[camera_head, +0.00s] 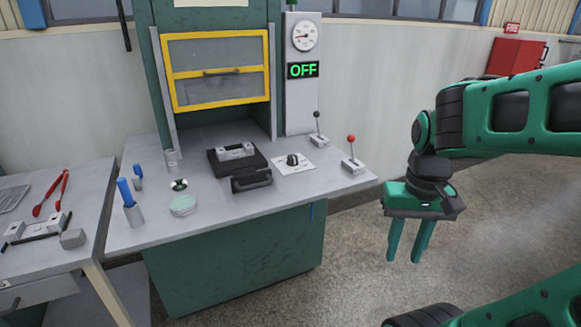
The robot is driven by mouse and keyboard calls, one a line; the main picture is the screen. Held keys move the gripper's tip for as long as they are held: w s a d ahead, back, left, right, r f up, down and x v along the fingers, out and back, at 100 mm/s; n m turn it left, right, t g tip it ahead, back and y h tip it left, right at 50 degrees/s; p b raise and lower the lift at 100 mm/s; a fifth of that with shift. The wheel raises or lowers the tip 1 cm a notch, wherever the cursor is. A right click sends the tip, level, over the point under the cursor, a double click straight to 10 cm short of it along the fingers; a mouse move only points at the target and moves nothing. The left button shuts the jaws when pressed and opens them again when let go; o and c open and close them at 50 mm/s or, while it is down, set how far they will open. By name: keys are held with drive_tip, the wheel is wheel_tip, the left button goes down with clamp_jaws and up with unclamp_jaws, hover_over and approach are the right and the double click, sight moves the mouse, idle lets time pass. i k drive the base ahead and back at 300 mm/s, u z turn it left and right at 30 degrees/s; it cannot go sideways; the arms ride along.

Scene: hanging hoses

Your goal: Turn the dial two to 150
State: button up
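A small black dial knob (292,159) sits on a white plate with markings on the grey workbench; the numbers are too small to read. I cannot tell whether this is dial two. A round white gauge (304,36) with a red needle is on the upright panel behind, above a display (303,70) that reads OFF in green. My gripper (404,255) hangs over the floor right of the bench, fingers pointing down, with a gap between them and nothing held. It is well apart from the knob.
A black-knobbed lever (318,130) and a red-knobbed lever (352,154) stand right of the dial. A black fixture (237,158) is to its left, below a yellow-framed door (217,71). A second table (85,210) with red tongs is at far left.

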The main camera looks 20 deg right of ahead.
sight(292, 161)
drive_tip(key=u, duration=0.2)
drive_tip(key=i, duration=1.05)
drive_tip(key=z, duration=0.25)
